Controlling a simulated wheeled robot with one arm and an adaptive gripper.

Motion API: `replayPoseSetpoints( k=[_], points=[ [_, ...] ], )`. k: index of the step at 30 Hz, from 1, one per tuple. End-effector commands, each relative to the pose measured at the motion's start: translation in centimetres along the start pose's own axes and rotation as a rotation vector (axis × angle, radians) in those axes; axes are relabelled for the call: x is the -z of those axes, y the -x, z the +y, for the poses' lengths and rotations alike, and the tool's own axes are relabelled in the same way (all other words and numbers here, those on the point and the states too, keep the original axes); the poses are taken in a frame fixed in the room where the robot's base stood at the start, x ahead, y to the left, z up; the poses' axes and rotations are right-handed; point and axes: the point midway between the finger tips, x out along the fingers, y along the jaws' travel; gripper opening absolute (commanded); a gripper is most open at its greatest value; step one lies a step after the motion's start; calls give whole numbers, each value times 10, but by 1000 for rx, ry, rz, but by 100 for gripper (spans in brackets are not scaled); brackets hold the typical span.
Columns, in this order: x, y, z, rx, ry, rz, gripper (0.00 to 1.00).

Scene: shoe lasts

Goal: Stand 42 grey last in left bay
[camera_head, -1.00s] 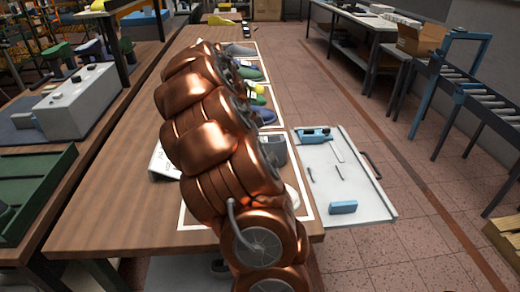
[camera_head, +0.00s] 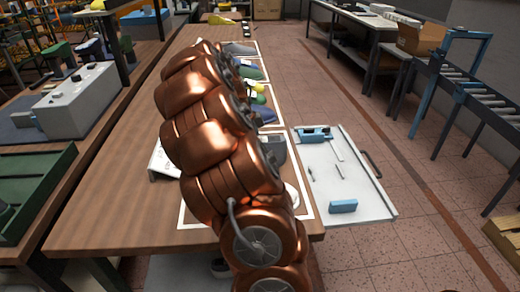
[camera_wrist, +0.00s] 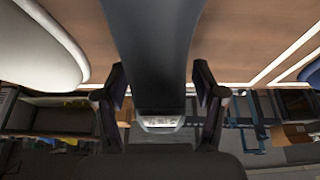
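In the wrist view, the two dark fingers of my gripper (camera_wrist: 160,82) stand apart on either side of a dark grey, last-like shape (camera_wrist: 150,35). Narrow gaps show beside it, so I see no clear contact; its size mark is not readable. A large white rounded shape (camera_wrist: 38,45) lies at the upper left there. In the head view my copper arm hides my gripper and much of the near table. A grey thing (camera_head: 276,150) shows partly behind the arm. Farther back are a grey last (camera_head: 240,50), a green last (camera_head: 252,72) and a blue last (camera_head: 265,115).
The wooden table (camera_head: 110,205) has white outlined areas along its right side. A white tray (camera_head: 350,188) beside it holds a blue block (camera_head: 343,206) and small tools. A white card (camera_head: 158,160) stands left of my arm. The table's left part is clear.

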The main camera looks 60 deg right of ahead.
Motion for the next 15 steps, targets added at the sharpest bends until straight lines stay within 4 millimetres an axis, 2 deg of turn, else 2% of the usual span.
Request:
replayPoseSetpoints(
  k=[1, 4, 15],
  points=[
    [0, 0, 0, 0, 0, 0, 78],
    [0, 0, 0, -1, 0, 0, 87],
    [0, 2, 0, -1, 0, -1, 87]
  ],
)
